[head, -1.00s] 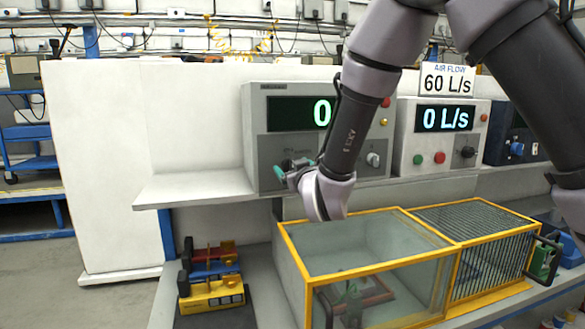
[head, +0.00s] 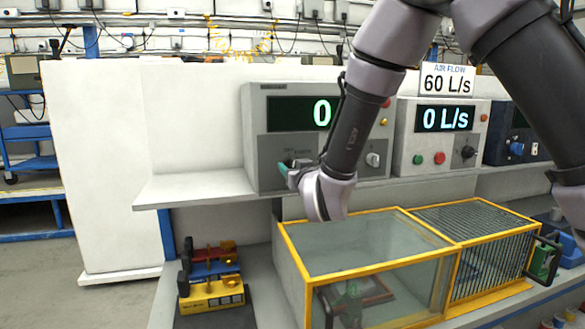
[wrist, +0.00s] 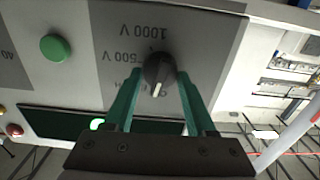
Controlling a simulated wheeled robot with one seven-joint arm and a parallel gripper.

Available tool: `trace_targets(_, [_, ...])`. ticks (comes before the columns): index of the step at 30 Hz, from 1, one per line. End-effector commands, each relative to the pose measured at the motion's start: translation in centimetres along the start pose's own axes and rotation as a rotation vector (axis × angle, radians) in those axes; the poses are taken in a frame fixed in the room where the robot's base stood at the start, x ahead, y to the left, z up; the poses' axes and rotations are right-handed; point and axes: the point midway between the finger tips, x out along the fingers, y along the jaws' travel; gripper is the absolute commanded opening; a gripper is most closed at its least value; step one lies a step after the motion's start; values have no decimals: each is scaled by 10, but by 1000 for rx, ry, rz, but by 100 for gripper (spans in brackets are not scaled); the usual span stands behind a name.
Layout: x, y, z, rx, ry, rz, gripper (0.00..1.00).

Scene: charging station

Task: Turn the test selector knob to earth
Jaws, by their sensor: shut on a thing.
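The test selector knob (wrist: 160,72) is dark and round, on the grey front panel of the tester (head: 256,160). In the wrist view the labels 1000 V, 500 V and part of a word ending in H stand beside it. A pale mark shows at the knob's lower edge; I cannot tell for sure which label it points to. My gripper (wrist: 160,80) has its teal fingers on either side of the knob and is shut on it. In the head view my gripper (head: 285,170) is at the panel's lower left, and the knob is hidden there.
The tester's display (head: 290,113) shows a green 0. A green button (wrist: 55,47) lies off to one side in the wrist view. An air flow unit (head: 405,165) stands to the right. A yellow-framed glass box (head: 400,212) lies below my wrist. The shelf's left part (head: 190,186) is clear.

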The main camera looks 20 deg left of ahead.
Motion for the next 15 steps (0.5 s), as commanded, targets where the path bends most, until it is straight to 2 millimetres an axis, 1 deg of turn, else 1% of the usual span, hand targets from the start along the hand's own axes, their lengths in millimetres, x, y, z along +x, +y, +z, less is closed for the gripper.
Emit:
trace_targets(9, [0, 2, 1, 283, -2, 2, 0])
trace_targets(15, [0, 3, 1, 442, -1, 2, 0])
